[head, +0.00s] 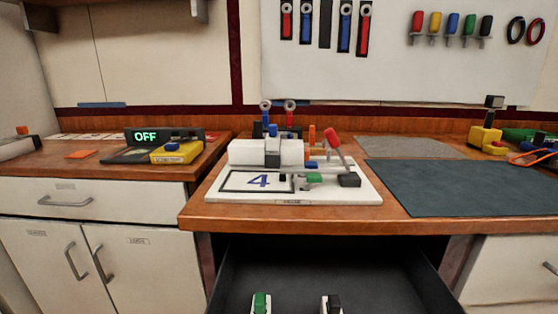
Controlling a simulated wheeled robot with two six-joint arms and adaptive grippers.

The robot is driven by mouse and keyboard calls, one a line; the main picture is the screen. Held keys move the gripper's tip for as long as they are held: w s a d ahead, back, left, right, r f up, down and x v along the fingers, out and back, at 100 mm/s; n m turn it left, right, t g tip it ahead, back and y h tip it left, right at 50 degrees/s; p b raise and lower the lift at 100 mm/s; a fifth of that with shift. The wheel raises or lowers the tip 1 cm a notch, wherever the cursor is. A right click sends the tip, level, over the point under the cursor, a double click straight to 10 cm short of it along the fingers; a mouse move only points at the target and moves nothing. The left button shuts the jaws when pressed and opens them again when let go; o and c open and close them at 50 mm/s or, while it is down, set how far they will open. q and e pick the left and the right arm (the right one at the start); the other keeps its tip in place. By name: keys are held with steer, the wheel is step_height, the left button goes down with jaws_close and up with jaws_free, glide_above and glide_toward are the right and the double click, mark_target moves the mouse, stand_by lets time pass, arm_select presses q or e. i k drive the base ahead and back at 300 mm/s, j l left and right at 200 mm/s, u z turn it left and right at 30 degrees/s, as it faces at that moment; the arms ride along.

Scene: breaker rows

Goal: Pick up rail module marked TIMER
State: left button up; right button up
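No label reading TIMER can be made out, so I cannot tell which thing is the TIMER module. Two small white modules stand in the open dark drawer (290,272) at the bottom of the head view. One has a green top (261,302) and the other has a dark top (332,303). Both are cut off by the lower picture edge, and any markings on them are too small to read. Neither of my grippers is in view.
A white board (340,190) marked 4 carries a white housing (265,152) and a red-handled lever (336,145) on the bench. A dark mat (460,188) lies clear at right. A yellow device (178,152) stands left near an OFF display (145,136).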

mark_target(273, 138)
steer(key=j+z, duration=0.1)
steer(key=j, duration=0.35)
steer(key=j+z, duration=0.15)
steer(key=j, duration=0.25)
steer(key=k+j+z, duration=0.1)
steer(key=j, duration=0.35)
steer(key=k+j+z, duration=0.15)
steer(key=j, duration=0.25)
steer(key=j+z, duration=0.1)
steer(key=j, duration=0.3)
steer(key=k+j+z, duration=0.15)
steer(key=j, duration=0.25)
